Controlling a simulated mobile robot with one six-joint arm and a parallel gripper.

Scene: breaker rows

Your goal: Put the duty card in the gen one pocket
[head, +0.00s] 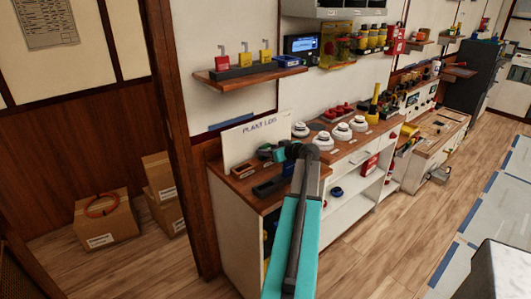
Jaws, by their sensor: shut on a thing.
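My teal arm reaches up from the bottom of the head view, and its dark wrist bends left over the wooden counter. My gripper (268,153) is small there, in front of the white "PLANT LOG" board (243,144). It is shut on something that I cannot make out. I cannot pick out the duty card. No label for a gen one pocket is readable.
A shelf (250,73) with red and yellow padlocks hangs above the counter. White round detectors (322,141) and red items (339,112) stand to the right. Cardboard boxes (105,217) lie on the floor at left beyond a wooden post (172,130). Open floor (390,240) is at right.

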